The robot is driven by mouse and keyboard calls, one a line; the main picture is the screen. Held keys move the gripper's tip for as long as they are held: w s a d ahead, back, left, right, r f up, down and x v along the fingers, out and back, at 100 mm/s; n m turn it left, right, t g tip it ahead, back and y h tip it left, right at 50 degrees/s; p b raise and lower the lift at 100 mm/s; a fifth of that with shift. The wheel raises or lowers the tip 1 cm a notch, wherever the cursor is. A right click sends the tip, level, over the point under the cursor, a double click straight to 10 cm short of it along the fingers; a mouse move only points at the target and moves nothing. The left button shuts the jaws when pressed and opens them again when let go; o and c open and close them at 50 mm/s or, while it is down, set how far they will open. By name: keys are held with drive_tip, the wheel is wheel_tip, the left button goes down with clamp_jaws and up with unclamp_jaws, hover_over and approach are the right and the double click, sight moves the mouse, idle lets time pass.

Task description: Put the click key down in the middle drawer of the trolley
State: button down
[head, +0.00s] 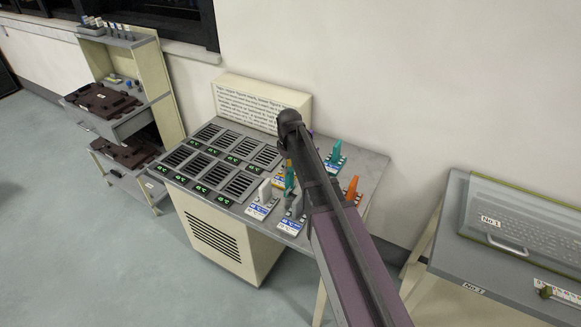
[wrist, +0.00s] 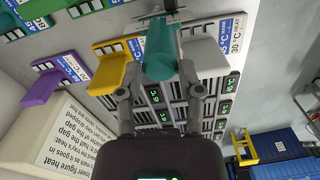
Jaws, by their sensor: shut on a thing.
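My gripper (wrist: 160,82) is shut on a teal piece (wrist: 158,52) with a metal tip, just above the sloped console. I cannot tell from its look whether it is the click key. In the head view my arm hides the gripper's fingers; a bit of teal (head: 290,178) shows beside the arm. The trolley (head: 173,95) stands at the far left, well away from the gripper. It has an upper drawer (head: 132,122) and a lower drawer (head: 130,183), both pulled out with dark brown plates in or on them.
The console (head: 365,165) carries several vents with green displays and several coloured upright pieces, among them an orange one (head: 352,188) and a purple one (wrist: 40,88). A text sign (head: 262,103) stands behind. Floor at left is clear.

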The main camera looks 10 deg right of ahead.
drive_tip(key=shift+f, duration=0.15)
drive_tip(key=shift+c, duration=1.3)
unclamp_jaws()
drive_tip(key=shift+r, duration=0.2)
wheel_tip(320, 180, up, 12)
drive_tip(key=p, duration=1.2)
drive_tip(key=s+d+m, duration=0.4)
drive_tip(key=s, duration=0.6)
drive_tip(key=s+d+m, duration=0.4)
drive_tip(key=s, duration=0.7)
drive_tip(key=shift+d+m, duration=0.4)
drive_tip(key=shift+s, duration=0.1)
